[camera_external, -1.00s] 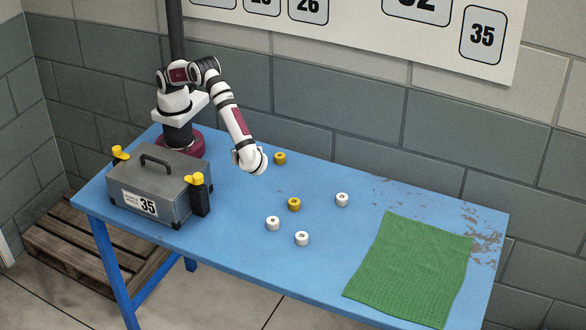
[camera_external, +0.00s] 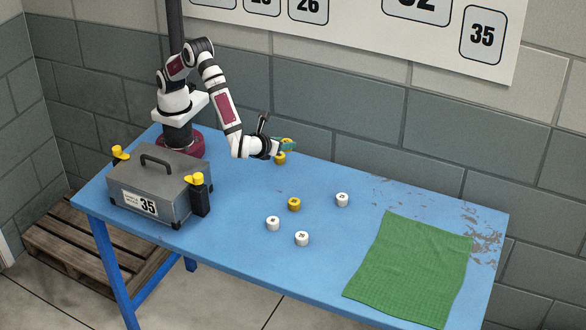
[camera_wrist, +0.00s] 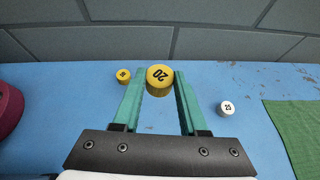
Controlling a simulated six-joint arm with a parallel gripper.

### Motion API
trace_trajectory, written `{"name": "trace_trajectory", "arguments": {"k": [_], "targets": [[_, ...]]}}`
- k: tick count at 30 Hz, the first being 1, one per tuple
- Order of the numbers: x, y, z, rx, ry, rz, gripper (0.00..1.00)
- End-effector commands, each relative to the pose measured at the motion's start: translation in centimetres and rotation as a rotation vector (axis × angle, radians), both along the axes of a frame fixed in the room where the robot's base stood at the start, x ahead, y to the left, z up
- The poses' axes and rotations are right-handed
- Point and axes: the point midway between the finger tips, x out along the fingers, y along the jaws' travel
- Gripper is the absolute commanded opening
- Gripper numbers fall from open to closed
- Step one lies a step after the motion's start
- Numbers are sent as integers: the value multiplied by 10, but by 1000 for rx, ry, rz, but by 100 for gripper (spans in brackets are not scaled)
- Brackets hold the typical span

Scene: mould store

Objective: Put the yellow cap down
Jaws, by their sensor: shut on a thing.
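My gripper (camera_external: 286,144) is shut on a yellow cap (camera_wrist: 158,80), with teal fingers on both sides of it. Its top shows a number like 20, turned around. In the external view the held cap (camera_external: 288,140) appears raised above the blue table (camera_external: 235,235). A second yellow cap (camera_external: 280,158) stands on the table near the gripper; it also shows left of the fingers in the wrist view (camera_wrist: 123,76). A third yellow cap (camera_external: 294,204) stands nearer the table's middle.
Several white caps (camera_external: 342,199) stand on the table; one shows right of the fingers in the wrist view (camera_wrist: 227,108). A green cloth (camera_external: 412,268) lies at the right. A grey case (camera_external: 158,184) labelled 35 stands at the left. The wall (camera_external: 350,120) is behind.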

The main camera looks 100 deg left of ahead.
Motion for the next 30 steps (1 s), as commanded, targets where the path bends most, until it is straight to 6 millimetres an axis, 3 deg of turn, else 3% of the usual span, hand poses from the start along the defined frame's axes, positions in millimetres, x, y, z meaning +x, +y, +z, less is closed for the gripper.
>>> {"name": "trace_trajectory", "arguments": {"k": [3,7,15,18,26,30], "targets": [[0,0,-25,2,2,0,0],[3,10,-42,2,0,3,0],[30,85,-90,1,2,7,0],[38,102,-101,1,0,4,0],[41,110,-142,0,1,2,0],[41,109,-146,0,-1,0,0]]}}
